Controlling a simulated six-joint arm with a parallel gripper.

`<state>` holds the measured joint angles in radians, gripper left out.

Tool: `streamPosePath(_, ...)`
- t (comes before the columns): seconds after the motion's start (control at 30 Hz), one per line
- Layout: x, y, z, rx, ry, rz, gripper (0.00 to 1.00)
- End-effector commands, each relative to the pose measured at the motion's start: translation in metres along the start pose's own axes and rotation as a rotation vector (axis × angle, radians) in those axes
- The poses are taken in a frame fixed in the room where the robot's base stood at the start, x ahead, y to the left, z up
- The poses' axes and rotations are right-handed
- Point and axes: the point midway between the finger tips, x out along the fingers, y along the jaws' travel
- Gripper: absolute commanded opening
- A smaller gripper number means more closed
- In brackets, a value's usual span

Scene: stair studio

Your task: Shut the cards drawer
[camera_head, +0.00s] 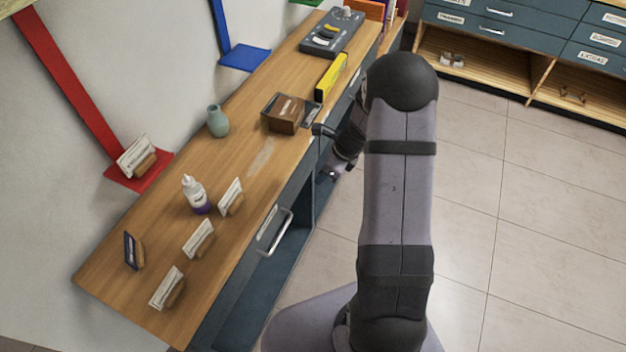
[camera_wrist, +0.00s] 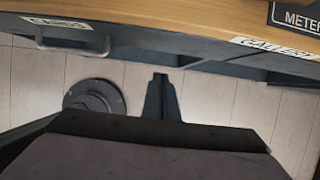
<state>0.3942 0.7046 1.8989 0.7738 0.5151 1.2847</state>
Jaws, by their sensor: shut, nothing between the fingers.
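A drawer front with a silver handle (camera_head: 277,232) and a pale label faces the floor at the near part of the wooden bench. Its label is too small to read, so I cannot tell if this is the cards drawer. In the wrist view a drawer label (camera_wrist: 56,22) and handle (camera_wrist: 72,46) show at upper left, and another label (camera_wrist: 275,47), only partly legible, at right. My gripper (camera_head: 334,173) is beside the bench front, partly hidden by my arm. In the wrist view its fingers (camera_wrist: 160,78) are together and empty, below the bench edge.
The bench top (camera_head: 165,235) holds a white bottle (camera_head: 195,195), several card stands, a green vase (camera_head: 217,122), a brown box (camera_head: 284,114) and a grey device (camera_head: 332,35). A blue drawer cabinet (camera_head: 530,30) stands at the back right. The tiled floor between is clear.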

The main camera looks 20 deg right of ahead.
Motion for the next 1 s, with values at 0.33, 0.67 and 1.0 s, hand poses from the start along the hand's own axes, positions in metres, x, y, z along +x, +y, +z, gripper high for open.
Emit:
streamPosePath(0.33, -0.047, 0.000, -0.001, 0.003, 0.001, -0.001, 0.00)
streamPosePath(0.67, -0.054, 0.001, -0.001, 0.002, 0.002, 0.002, 0.00)
streamPosePath(1.0, -0.053, 0.002, -0.001, -0.227, 0.001, 0.008, 0.00)
